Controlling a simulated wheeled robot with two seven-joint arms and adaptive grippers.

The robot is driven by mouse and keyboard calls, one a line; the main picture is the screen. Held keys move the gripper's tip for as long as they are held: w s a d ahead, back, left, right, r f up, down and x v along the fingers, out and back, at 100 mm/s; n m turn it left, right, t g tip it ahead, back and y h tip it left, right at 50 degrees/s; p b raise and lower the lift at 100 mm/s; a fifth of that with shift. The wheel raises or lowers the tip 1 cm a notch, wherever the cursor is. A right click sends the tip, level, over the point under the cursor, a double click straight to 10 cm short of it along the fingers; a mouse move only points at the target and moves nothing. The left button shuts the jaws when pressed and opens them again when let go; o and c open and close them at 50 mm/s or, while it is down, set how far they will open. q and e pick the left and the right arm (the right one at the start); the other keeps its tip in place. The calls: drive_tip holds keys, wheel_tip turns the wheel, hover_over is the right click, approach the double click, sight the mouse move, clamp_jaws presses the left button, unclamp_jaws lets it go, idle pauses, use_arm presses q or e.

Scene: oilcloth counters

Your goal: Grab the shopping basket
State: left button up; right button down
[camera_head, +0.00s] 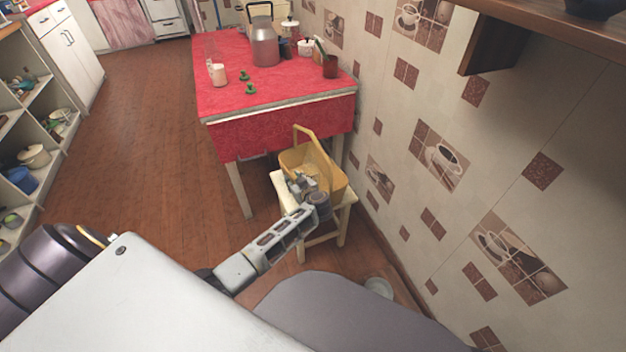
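The shopping basket (328,172) is yellow with a raised handle. It sits upright on a small cream stool (325,220) beside the tiled wall. My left gripper (303,182) reaches in from the lower left and is at the near left side of the basket, covering part of it. The gripper's fingers are small and blend with the basket behind them, so I cannot tell whether they are open, shut or touching it. My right gripper is not in view.
A table with a red cloth (275,105) stands just behind the stool, bearing a metal kettle (264,48), a candle, cups and small green items. The tiled wall is close on the right. Shelves (35,155) stand at the left. The wooden floor between is clear.

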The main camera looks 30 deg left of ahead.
use_arm(q)
drive_tip(key=shift+a, duration=0.1)
idle(0.4)
clamp_jaws()
drive_tip(key=shift+w+r, duration=0.1)
drive_tip(key=shift+w, duration=0.05)
idle(0.4)
